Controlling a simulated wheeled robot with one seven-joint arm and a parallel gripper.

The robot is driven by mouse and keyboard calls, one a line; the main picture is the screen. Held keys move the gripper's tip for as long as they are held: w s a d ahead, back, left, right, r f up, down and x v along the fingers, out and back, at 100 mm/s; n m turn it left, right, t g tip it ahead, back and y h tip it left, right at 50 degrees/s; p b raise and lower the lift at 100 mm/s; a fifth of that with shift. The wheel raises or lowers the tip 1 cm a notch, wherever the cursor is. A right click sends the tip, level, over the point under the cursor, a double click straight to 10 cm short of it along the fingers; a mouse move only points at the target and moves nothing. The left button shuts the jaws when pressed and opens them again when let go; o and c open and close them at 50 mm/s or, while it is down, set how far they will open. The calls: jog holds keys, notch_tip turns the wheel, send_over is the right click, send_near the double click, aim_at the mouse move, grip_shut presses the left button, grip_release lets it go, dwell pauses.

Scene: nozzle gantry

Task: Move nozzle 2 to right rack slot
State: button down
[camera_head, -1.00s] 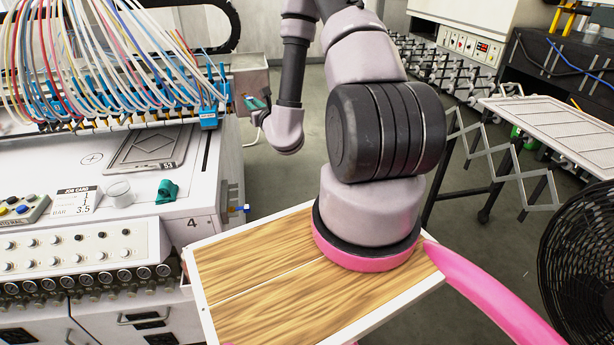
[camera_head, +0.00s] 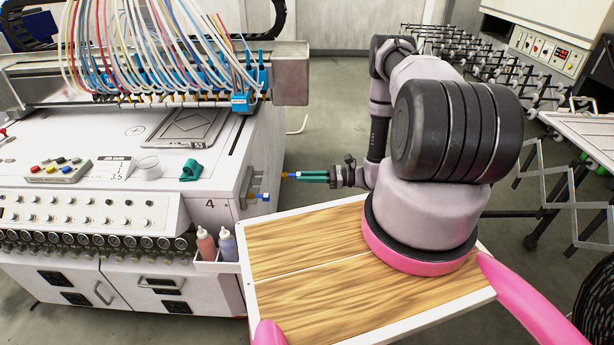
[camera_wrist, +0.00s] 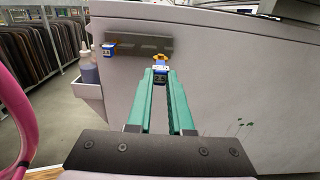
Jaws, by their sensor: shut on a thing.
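My gripper (camera_head: 300,176) has teal fingers and is beside the right side of the white machine. In the wrist view its fingertips (camera_wrist: 161,76) are shut on a small blue nozzle (camera_wrist: 160,76) with an orange tip and a dark label whose number I cannot read surely. In the head view only the tip of this nozzle (camera_head: 285,175) shows at the finger ends. The grey rack (camera_wrist: 150,46) is a bar on the machine's side, ahead of the nozzle. It also shows in the head view (camera_head: 251,182). The held nozzle appears apart from it in the head view.
Another blue nozzle (camera_wrist: 109,49) sits at the left end of the rack, also in the head view (camera_head: 263,196). Squeeze bottles (camera_head: 217,244) stand in a white holder on the machine's front corner. Several nozzles with coloured tubes line the gantry (camera_head: 170,98). Floor is clear behind my gripper.

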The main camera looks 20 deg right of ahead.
aim_at(294, 175)
jog(key=shift+x, duration=1.95)
jog(key=shift+x, duration=2.8)
dwell(0.7)
jog(key=shift+f, duration=0.2)
dwell(0.3)
jog(key=c, duration=0.7)
grip_release()
jog(key=shift+c, duration=0.2)
jog(key=shift+d, duration=0.1)
